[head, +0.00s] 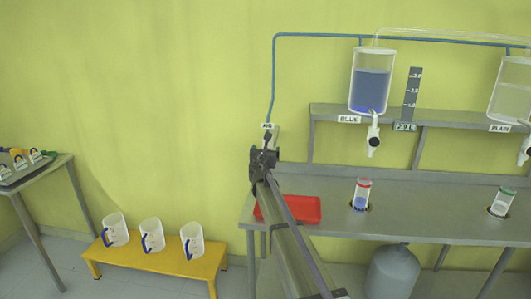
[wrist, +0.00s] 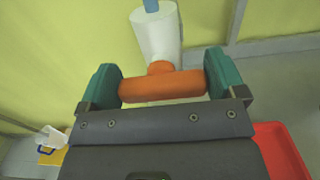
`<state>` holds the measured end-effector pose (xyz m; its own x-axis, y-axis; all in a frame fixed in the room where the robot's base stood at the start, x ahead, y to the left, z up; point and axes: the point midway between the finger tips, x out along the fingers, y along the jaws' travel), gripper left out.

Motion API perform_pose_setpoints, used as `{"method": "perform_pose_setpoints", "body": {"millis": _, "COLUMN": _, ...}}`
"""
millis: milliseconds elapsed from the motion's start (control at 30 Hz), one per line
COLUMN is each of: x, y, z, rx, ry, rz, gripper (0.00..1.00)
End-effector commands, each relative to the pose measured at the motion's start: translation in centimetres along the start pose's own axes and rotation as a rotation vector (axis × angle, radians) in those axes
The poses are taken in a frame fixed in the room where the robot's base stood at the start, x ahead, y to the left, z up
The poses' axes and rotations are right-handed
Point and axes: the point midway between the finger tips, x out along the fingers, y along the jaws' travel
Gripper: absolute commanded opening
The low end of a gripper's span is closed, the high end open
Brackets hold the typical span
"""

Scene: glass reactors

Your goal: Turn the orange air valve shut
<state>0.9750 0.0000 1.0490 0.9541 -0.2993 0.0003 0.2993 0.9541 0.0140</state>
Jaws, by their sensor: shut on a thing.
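The orange air valve handle (wrist: 162,87) shows in the wrist view as a crosswise bar on a white valve body (wrist: 155,33), with a blue tube (wrist: 151,5) above it. My gripper (wrist: 162,84) has its two green fingers at either end of the orange bar, shut on it. In the head view my gripper (head: 264,158) is at the valve below the AIR label (head: 267,126), and it hides the handle there. The blue air line (head: 273,85) runs up the wall from the valve.
A red tray (head: 305,209) lies on the grey bench (head: 410,190) beside my arm. The blue reactor (head: 371,82) hangs at the shelf, with a red-capped bottle (head: 362,192) below. Several jugs (head: 152,236) stand on a yellow bench (head: 155,263) at lower left. The wall is close behind the valve.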

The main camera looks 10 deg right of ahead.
Motion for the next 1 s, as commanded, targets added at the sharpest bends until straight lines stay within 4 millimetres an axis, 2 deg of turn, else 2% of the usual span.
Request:
{"method": "perform_pose_setpoints", "body": {"millis": 67, "x": 0.0, "y": 0.0, "z": 0.0, "rx": 0.004, "ry": 0.001, "rz": 0.0, "gripper": 0.66}}
{"method": "perform_pose_setpoints", "body": {"millis": 100, "x": 0.0, "y": 0.0, "z": 0.0, "rx": 0.004, "ry": 0.001, "rz": 0.0, "gripper": 0.93}}
{"method": "perform_pose_setpoints", "body": {"millis": 167, "x": 0.0, "y": 0.0, "z": 0.0, "rx": 0.003, "ry": 0.001, "rz": 0.0, "gripper": 0.99}}
{"method": "perform_pose_setpoints", "body": {"millis": 400, "x": -0.1, "y": 0.0, "z": 0.0, "rx": 0.002, "ry": 0.001, "rz": 0.0, "gripper": 1.0}}
{"method": "perform_pose_setpoints", "body": {"millis": 533, "x": -1.3, "y": 0.0, "z": 0.0, "rx": 0.002, "ry": 0.0, "rz": 0.0, "gripper": 1.0}}
{"method": "perform_pose_setpoints", "body": {"millis": 667, "x": -4.0, "y": -0.1, "z": 0.0, "rx": 0.002, "ry": 0.001, "rz": 0.001, "gripper": 1.0}}
{"method": "perform_pose_setpoints", "body": {"millis": 800, "x": -7.7, "y": -0.1, "z": 0.0, "rx": 0.002, "ry": 0.001, "rz": 0.001, "gripper": 1.0}}
{"method": "perform_pose_setpoints", "body": {"millis": 900, "x": -9.8, "y": -0.1, "z": 0.0, "rx": 0.002, "ry": 0.001, "rz": 0.001, "gripper": 1.0}}
{"method": "perform_pose_setpoints", "body": {"millis": 1000, "x": -10.8, "y": -0.1, "z": 0.0, "rx": 0.002, "ry": 0.001, "rz": 0.001, "gripper": 1.0}}
